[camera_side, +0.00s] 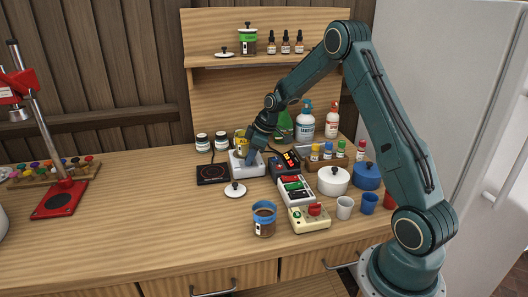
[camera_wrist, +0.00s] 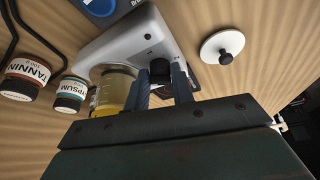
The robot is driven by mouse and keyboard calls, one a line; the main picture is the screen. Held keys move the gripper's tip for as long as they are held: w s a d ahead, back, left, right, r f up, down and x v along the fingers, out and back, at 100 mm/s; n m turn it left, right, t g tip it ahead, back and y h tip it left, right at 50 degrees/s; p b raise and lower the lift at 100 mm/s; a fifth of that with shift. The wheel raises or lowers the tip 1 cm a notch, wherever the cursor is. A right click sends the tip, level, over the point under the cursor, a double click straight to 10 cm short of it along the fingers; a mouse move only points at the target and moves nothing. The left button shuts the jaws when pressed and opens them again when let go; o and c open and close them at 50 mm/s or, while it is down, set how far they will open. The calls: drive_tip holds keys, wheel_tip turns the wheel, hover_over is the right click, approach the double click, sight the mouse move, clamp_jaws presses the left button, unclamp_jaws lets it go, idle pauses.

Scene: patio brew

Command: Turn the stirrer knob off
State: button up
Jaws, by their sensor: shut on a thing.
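The stirrer (camera_side: 240,172) is a pale grey box near the middle of the counter. In the wrist view its grey body (camera_wrist: 150,35) lies ahead of my gripper (camera_wrist: 161,78). A dark knob (camera_wrist: 160,69) on its front sits between my two fingers, and my gripper is shut on it. The knob's pointer and the setting marks are largely hidden, so its angle cannot be read. In the side view my gripper (camera_side: 251,155) reaches down onto the stirrer and hides the knob. A beaker of yellow liquid (camera_wrist: 116,88) stands close beside my left finger.
Two jars (camera_wrist: 22,80) stand left of the beaker. A black plate (camera_side: 212,174) lies left of the stirrer, and a white lid (camera_side: 235,190) lies in front. A switch strip (camera_side: 297,197), a yellow box (camera_side: 300,224) and a white pot (camera_side: 333,183) crowd the right. The left-front counter is clear.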

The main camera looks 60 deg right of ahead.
drive_tip(key=shift+w+r+n+g+y, duration=0.1)
drive_tip(key=shift+n+g+y, duration=0.35)
drive_tip(key=shift+n, duration=1.15)
drive_tip(key=o, duration=0.9)
drive_tip(key=shift+o, duration=0.2)
drive_tip(key=shift+d, duration=0.1)
drive_tip(key=v, duration=1.3)
drive_tip(key=shift+s+d+r, duration=0.2)
drive_tip(key=shift+s+r, duration=0.05)
drive_tip(key=shift+s, duration=0.05)
drive_tip(key=shift+o, duration=0.2)
